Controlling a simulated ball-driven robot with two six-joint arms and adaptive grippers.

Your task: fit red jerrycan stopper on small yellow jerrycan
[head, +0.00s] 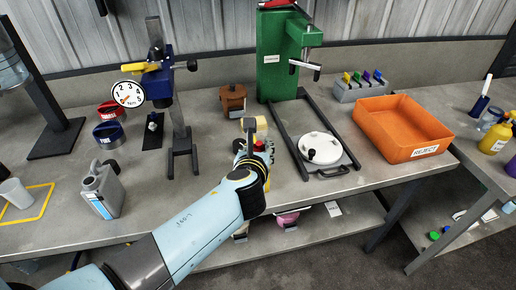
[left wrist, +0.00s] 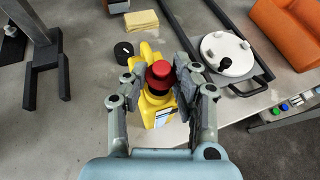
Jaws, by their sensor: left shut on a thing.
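My left gripper (left wrist: 161,75) is shut on the red jerrycan stopper (left wrist: 159,71), held between its two grey pads; a dark part shows below the red top. The small yellow jerrycan (left wrist: 150,115) is directly beneath, with a pale label on its front, partly covered by the fingers and stopper. I cannot tell whether the stopper touches or sits in its neck. In the head view my left gripper (head: 257,150) is near the bench's front edge, with the red stopper (head: 259,146) showing between its fingers and the jerrycan mostly hidden. My right gripper is not in view.
A black round piece (left wrist: 123,50) and a yellow block (left wrist: 141,20) lie close behind. The green press (head: 282,60) with a white round lid (head: 320,147) stands right of the gripper, then an orange reject bin (head: 405,125). A grey jerrycan (head: 100,190) stands left.

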